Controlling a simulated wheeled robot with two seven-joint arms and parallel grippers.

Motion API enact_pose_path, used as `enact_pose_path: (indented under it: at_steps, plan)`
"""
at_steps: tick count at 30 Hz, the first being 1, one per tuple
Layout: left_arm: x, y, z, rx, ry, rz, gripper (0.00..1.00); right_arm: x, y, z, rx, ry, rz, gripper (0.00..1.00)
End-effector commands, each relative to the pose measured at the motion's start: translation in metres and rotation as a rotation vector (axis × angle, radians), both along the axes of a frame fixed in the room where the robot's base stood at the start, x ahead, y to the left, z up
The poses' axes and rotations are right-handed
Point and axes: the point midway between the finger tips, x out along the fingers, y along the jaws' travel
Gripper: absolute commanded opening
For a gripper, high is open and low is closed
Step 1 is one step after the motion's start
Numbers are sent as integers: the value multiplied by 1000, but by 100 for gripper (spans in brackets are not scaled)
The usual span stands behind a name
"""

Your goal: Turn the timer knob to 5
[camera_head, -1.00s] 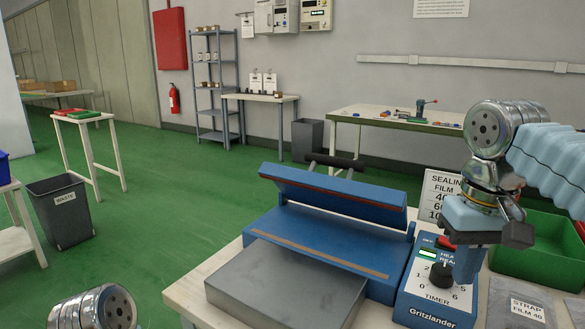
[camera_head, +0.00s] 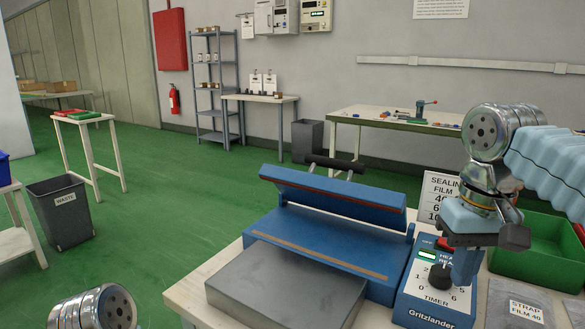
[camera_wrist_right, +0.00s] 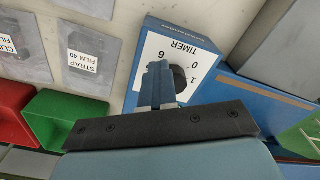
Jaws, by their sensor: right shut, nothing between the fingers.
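The timer knob (camera_head: 440,276) is a black round knob on a white dial with numbers, on the blue control box (camera_head: 418,312) of the sealer. In the right wrist view the knob (camera_wrist_right: 180,79) is partly hidden behind my fingers. My right gripper (camera_head: 465,272) is shut with nothing between its fingers. Its fingertips (camera_wrist_right: 154,72) are low over the dial, right beside the knob on the side of the 5 and 6. I cannot tell whether they touch it. The knob's pointer is not clear. Only a part of my left arm shows; its gripper is not in view.
The blue sealer (camera_head: 325,245) has its upper bar raised, with a grey plate (camera_head: 285,285) in front. A red switch (camera_head: 446,244) and a lit green display sit above the dial. A green bin (camera_head: 540,250) and film bags (camera_head: 518,305) are to the right.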

Motion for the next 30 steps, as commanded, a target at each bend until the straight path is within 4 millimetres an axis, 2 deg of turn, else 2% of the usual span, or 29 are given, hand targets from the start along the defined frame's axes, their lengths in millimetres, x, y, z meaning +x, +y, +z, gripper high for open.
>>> enact_pose_path:
  at_steps: [1, 16, 30]
  plan:
    - [0, 0, -2, 0, 0, 0, 43, -2, 3, -14, -6, 46, 8, 0]
    - [0, -1, 13, -2, 0, -3, 43, -3, 19, -13, -4, 42, 19, 0]
    - [0, -1, 17, -2, 0, -4, 43, 2, 27, -8, -5, 21, 11, 0]
